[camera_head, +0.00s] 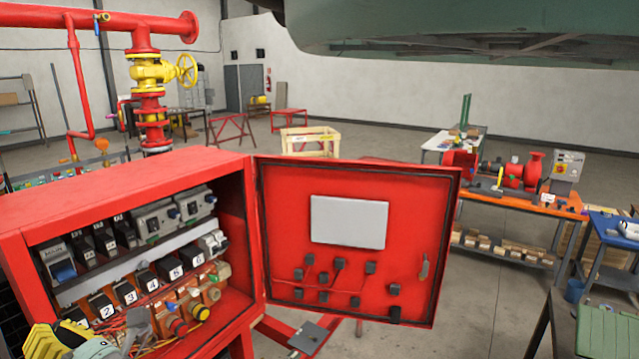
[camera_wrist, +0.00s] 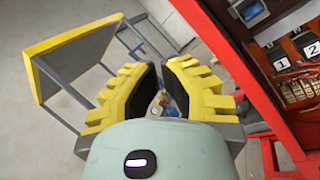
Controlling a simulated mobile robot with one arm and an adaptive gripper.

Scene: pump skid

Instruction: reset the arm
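My gripper (camera_wrist: 162,88) fills the lower middle of the wrist view, with two yellow fingers and black inner pads. The fingers are apart with a clear gap between them, and nothing is held. In the head view a part of my gripper (camera_head: 52,340) shows at the bottom left corner, in front of the open red cabinet (camera_head: 150,180). The cabinet also shows at the right of the wrist view (camera_wrist: 205,25), beside the fingers and apart from them. The rest of my arm is mostly out of view.
The cabinet door (camera_head: 285,195) stands wide open to the right. Numbered breakers (camera_head: 130,292) and wiring fill the cabinet. A yellow-edged table (camera_wrist: 80,58) stands left of the fingers. Red piping with a yellow valve wheel (camera_head: 187,70) rises behind. Open floor (camera_head: 370,130) lies beyond the door.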

